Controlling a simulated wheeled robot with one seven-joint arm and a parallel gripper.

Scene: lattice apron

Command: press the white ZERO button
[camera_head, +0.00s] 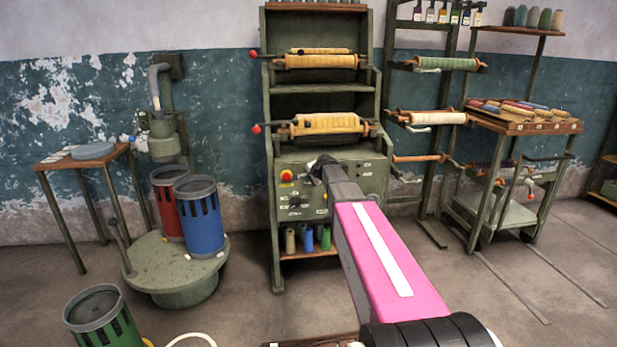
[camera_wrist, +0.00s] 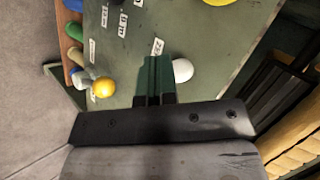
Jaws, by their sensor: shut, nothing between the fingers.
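The white button (camera_wrist: 182,70) shows in the wrist view as a round white cap on a grey-green control panel (camera_wrist: 205,45). My gripper (camera_wrist: 157,62) is shut and empty, with its dark green fingertips pointing at the panel just left of the button in this view. The fingers partly cover the button's left side; I cannot tell whether they touch it or the panel. A small white label beside the fingertips is too blurred to read surely. In the head view the panel (camera_head: 348,200) sits on the winding rack, and my gripper (camera_head: 319,166) is in front of it, hiding part of it.
A red button on a yellow base (camera_head: 287,176) sits at the panel's upper left. Several spools (camera_head: 308,238) stand on a shelf below. Yarn rolls (camera_head: 327,124) hang above the panel. Blue and red canisters (camera_head: 198,217) stand on a round platform to the left.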

